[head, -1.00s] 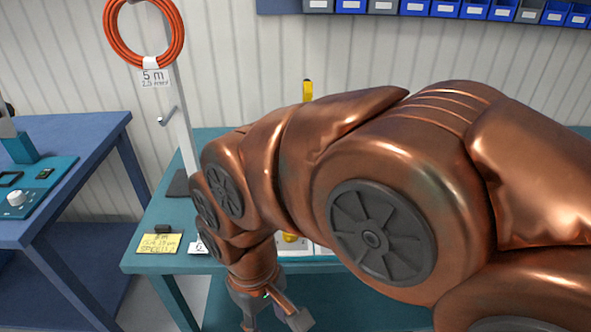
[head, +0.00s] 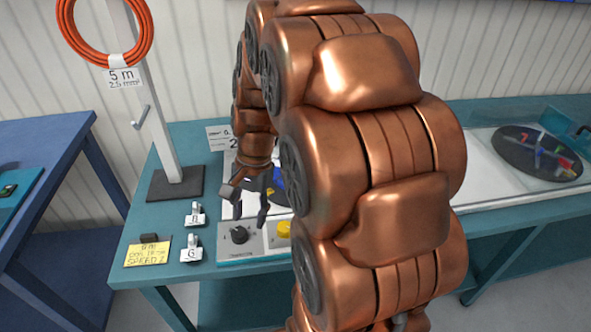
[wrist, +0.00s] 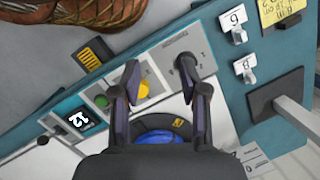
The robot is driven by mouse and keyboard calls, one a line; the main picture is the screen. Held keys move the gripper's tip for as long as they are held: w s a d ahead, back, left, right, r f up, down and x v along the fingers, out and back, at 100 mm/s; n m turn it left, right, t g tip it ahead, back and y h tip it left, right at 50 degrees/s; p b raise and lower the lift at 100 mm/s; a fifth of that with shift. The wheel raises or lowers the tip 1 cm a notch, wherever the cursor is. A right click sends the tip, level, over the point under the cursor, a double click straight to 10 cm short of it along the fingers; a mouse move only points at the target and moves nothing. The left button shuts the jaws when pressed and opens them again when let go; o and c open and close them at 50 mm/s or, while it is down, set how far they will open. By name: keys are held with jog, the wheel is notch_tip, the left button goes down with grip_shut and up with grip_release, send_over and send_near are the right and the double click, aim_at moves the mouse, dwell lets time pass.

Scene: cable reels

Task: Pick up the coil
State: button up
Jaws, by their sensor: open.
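An orange-red coil (head: 108,30) hangs at the top of a grey post with a tag reading 5 m. A blue rounded item, perhaps another coil, lies on a dark disc and shows in the wrist view (wrist: 158,137). In the head view only a sliver of this blue item (head: 279,188) shows behind my arm. My gripper (head: 247,208) is open and empty, pointing down over the bench machine. In the wrist view my gripper (wrist: 160,75) has its fingers spread, with the blue item lower between them, partly hidden by my gripper body.
The control panel (head: 262,252) has a black knob and a yellow button. Small numbered tag holders (head: 191,250) and a yellow note (head: 148,254) lie left of it. The post's dark base (head: 176,184) stands behind. A dark disc with coloured pieces (head: 537,153) is at right.

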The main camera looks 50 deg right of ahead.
jog(key=shift+w+d+f+m+t+y+p, duration=0.1)
jog(key=shift+w+d+f+m+t+p, duration=0.75)
jog(key=shift+d+m, duration=2.4)
jog(key=shift+w+d+f+m+t+y, duration=0.25)
jog(key=shift+w+d+f+m, duration=1.05)
jog(key=shift+d, duration=3.75)
jog(key=shift+w+d+f+m+t+h+p, duration=0.1)
jog(key=shift+w+d+f+m+t+p, duration=0.5)
jog(key=shift+d+f+m, duration=2.6)
jog(key=shift+w+d+r+n, duration=0.2)
jog(key=shift+d+r+n, duration=0.45)
jog(key=shift+r, duration=0.3)
jog(key=p+x, duration=0.1)
jog(key=x, duration=0.2)
jog(key=shift+w+a+r+p, duration=0.15)
jog(key=shift+w+p, duration=0.1)
jog(key=shift+p, duration=0.15)
jog(key=shift+w+f, duration=0.1)
jog(key=shift+f, duration=0.45)
grip_shut()
